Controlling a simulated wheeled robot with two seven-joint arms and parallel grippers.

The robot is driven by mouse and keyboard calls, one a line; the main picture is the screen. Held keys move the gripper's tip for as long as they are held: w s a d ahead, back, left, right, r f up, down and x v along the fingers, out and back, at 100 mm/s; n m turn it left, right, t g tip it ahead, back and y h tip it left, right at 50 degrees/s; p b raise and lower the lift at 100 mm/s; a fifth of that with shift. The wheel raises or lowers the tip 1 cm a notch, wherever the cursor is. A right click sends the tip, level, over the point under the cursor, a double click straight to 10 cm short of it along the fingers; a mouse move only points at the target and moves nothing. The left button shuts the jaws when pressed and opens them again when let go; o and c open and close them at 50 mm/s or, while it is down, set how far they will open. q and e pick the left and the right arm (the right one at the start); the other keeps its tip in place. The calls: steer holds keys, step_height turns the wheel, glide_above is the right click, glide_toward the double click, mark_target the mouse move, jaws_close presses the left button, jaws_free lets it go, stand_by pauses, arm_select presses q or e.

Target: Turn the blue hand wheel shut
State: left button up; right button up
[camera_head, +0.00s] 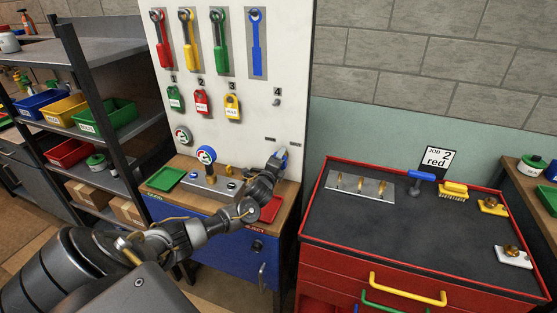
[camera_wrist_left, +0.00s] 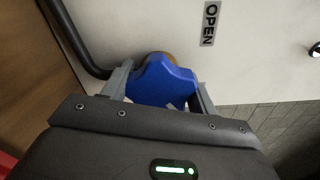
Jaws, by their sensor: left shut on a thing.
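The blue hand wheel (camera_wrist_left: 160,84) sits on a brass-coloured stem against the white board. In the left wrist view it lies between the two fingers of my left gripper (camera_wrist_left: 162,95), which is shut on it. An "OPEN" label (camera_wrist_left: 209,24) is on the board beside the wheel. In the head view my left arm reaches in from the left to the lower right of the white board, and my left gripper (camera_head: 278,160) is there at the wheel. My right gripper is not seen.
A dark pipe (camera_wrist_left: 72,42) runs close beside the wheel. Below the board is a bench with a gauge (camera_head: 206,155), a green tray (camera_head: 165,179) and a red tray (camera_head: 270,210). A red tool cart (camera_head: 310,236) stands to the right, with tools on top.

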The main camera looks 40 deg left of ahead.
arm_select(q)
steer(key=shift+m, duration=0.7)
steer(key=o, duration=1)
steer(key=b+v, duration=0.1)
steer(key=v, duration=0.9)
steer(key=shift+s+d, duration=0.2)
steer(key=shift+s, duration=0.15)
